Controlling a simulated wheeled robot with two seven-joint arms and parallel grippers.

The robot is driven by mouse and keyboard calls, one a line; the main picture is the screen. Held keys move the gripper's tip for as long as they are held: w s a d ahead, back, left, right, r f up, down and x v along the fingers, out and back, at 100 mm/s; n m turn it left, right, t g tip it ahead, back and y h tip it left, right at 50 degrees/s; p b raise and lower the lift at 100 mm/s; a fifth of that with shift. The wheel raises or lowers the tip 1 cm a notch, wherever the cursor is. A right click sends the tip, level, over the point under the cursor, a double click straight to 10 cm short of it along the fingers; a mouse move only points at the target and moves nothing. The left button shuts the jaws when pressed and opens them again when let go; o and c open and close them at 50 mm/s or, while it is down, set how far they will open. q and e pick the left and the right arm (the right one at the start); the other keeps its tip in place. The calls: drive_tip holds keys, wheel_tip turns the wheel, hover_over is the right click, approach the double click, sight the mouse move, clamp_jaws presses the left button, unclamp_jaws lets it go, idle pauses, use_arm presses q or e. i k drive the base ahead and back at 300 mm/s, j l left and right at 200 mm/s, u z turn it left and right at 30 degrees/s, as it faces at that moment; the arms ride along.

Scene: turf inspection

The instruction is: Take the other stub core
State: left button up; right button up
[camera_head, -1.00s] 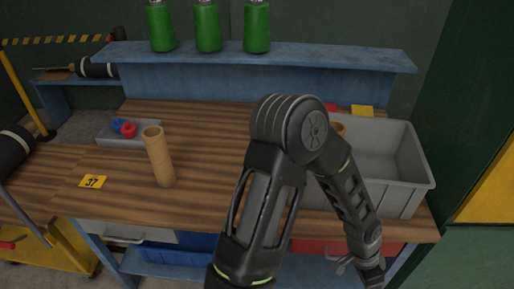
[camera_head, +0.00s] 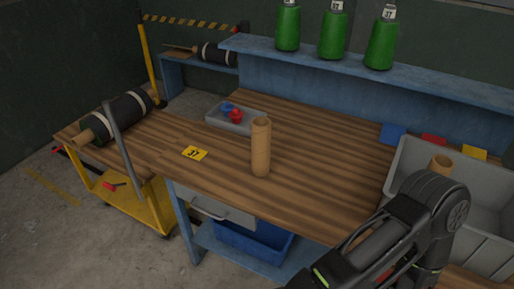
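A tan cardboard stub core (camera_head: 261,147) stands upright on the wooden bench, near its front edge. The top of another tan core (camera_head: 440,164) shows inside the grey bin (camera_head: 396,178) at the right; its lower part is hidden by the bin wall and my arm. My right arm reaches in from the bottom right, in front of the bin, and its gripper is out of the picture. My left arm and gripper are not in view.
Green cones (camera_head: 333,31) stand on the blue shelf (camera_head: 420,77). A yellow cart (camera_head: 130,204) carrying a dark roll (camera_head: 119,116) adjoins the bench.

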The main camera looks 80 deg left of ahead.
sight(261, 148)
drive_tip(key=u, duration=2.65)
drive_tip(key=i+l, duration=0.15)
drive_tip(key=i, duration=0.55)
drive_tip(key=j+z, duration=0.2)
drive_tip(key=z, duration=0.25)
drive_tip(key=j+z, duration=0.2)
drive_tip(key=z, duration=0.25)
drive_tip(key=j+z, duration=0.15)
drive_tip(key=z, duration=0.25)
drive_tip(key=k+j+z, duration=0.15)
drive_tip(key=z, duration=0.3)
drive_tip(key=k+j+z, duration=0.5)
drive_tip(key=k+j, duration=0.45)
drive_tip(key=k+l, duration=0.05)
drive_tip(key=k, duration=0.05)
